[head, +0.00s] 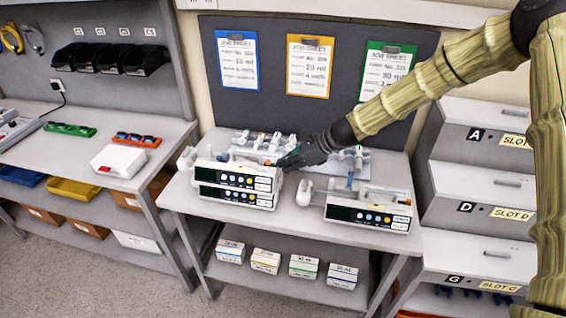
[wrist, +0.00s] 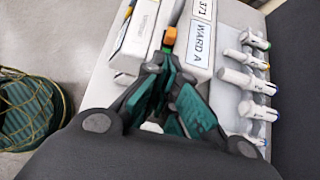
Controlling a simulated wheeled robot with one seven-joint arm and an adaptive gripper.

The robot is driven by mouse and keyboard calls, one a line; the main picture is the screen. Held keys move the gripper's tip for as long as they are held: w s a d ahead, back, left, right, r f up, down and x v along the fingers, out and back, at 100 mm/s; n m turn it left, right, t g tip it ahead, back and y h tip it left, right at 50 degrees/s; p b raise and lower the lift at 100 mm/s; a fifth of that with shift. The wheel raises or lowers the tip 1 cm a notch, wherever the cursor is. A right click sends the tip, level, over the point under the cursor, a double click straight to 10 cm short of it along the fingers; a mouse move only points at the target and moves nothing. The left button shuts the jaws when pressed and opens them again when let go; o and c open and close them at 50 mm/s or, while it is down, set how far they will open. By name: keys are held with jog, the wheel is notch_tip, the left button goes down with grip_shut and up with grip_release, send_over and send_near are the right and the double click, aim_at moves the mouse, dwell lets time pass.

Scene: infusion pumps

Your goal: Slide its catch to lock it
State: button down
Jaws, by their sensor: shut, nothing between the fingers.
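Two white pumps are stacked on the left of the middle table, an upper pump (head: 236,178) and a lower pump (head: 235,196). A single pump (head: 368,213) stands to the right. My gripper (head: 284,163) is shut and empty at the upper right end of the stack. In the wrist view my gripper (wrist: 163,66) has its green fingers together, just below a small orange piece (wrist: 169,36) beside a white housing (wrist: 138,38). The orange piece may be the catch; I cannot tell its position, or whether the fingers touch it. A "WARD A" label (wrist: 194,100) lies to the right.
Several syringes (wrist: 246,80) lie in a rack behind the stack. A dark board (head: 335,60) with job sheets stands behind the table. A drawer cabinet (head: 484,150) is to the right. Boxes (head: 265,261) stand on the lower shelf. The left bench (head: 60,150) has free room.

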jog(key=d+f+b+v, duration=0.1)
jog(key=b+v, duration=0.2)
jog(key=v, duration=0.9)
jog(key=shift+s+d+f, duration=0.1)
